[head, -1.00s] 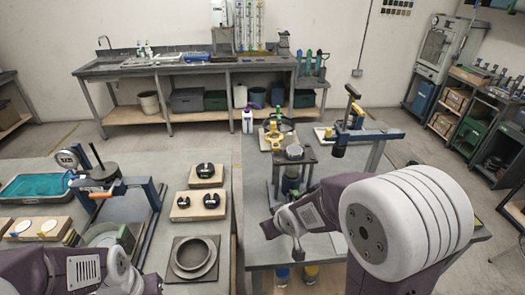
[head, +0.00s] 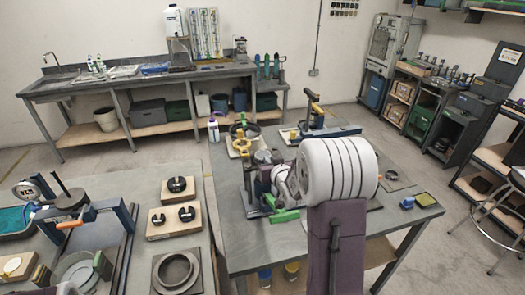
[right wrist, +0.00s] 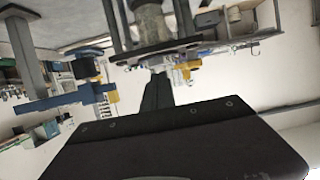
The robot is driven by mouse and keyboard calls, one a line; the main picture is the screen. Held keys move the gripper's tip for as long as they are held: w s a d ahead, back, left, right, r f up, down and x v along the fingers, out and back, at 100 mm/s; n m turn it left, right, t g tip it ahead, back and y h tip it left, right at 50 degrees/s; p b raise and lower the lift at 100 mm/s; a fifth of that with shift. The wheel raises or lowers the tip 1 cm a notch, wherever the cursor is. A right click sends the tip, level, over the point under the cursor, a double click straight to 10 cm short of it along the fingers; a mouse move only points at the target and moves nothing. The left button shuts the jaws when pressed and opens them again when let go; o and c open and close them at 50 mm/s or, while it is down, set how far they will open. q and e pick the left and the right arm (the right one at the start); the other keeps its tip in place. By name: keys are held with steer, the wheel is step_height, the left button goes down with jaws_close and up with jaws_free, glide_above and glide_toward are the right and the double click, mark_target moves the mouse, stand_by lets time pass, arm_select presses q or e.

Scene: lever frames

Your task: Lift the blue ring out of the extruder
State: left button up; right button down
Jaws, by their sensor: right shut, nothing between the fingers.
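I cannot make out a blue ring for certain in either view. A metal stand with a round top (head: 261,158), which may be the extruder, is on the right-hand table, partly covered by my right arm. My right gripper shows in the right wrist view as dark, closed fingers (right wrist: 158,90), with nothing held. In that view a plate and a grey cylinder (right wrist: 150,22) stand just beyond the fingertips, apart from them as far as I can tell. In the head view my right arm hides most of that gripper. My left gripper is out of view.
A green-handled item (head: 285,215) lies close to my right arm. A blue-based lever frame (head: 330,132) is behind it, and a small blue item (head: 407,202) sits at the right. The right table's front left (head: 260,248) is clear. Another blue lever frame (head: 108,215) stands left.

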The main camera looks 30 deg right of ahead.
mark_target(263, 152)
steer(key=w, duration=0.2)
steer(key=w+d+p, duration=0.1)
steer(key=w, duration=0.4)
steer(key=shift+d+r+p, duration=0.1)
steer(key=shift+d+p, duration=0.15)
steer(key=shift+p, duration=0.1)
steer(key=shift+w+d+f, duration=0.1)
steer(key=shift+w+f, duration=0.1)
steer(key=shift+w, duration=0.15)
steer(key=shift+f, duration=0.75)
steer(key=shift+b, duration=0.35)
steer(key=shift+s, duration=0.15)
